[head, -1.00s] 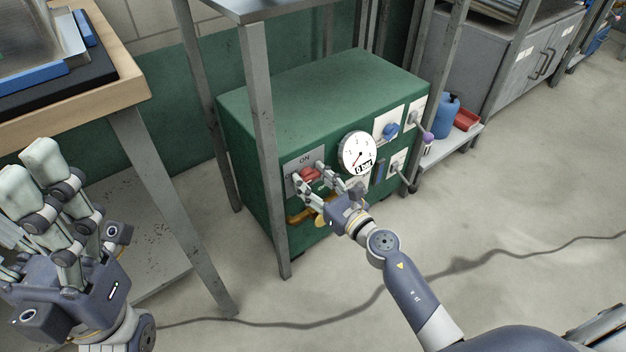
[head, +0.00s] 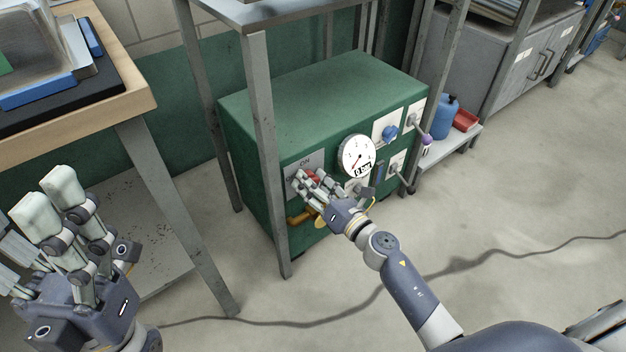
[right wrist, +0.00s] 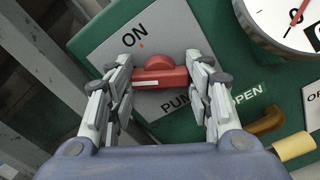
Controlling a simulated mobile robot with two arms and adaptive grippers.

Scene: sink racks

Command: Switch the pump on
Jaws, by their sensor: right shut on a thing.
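The red pump switch (head: 314,174) sits on a grey plate (right wrist: 180,30) marked ON and PUMP, on the front of the green pump unit (head: 320,92). In the right wrist view, the switch's red bar (right wrist: 160,78) lies roughly crosswise, below the ON label and its small red mark. My right gripper (head: 311,179) is shut on the switch, with fingers at both ends of the bar. In the head view its fingers hide part of the switch. My left gripper (head: 45,200) is open and empty at the far left, partly cut off by the picture edge.
A round gauge (head: 358,157) is right of the switch, its needle pointing low left. A blue knob (head: 389,132) and levers are farther right. A grey frame leg (head: 266,160) stands close left of my right gripper. A wooden bench (head: 130,98) is at left.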

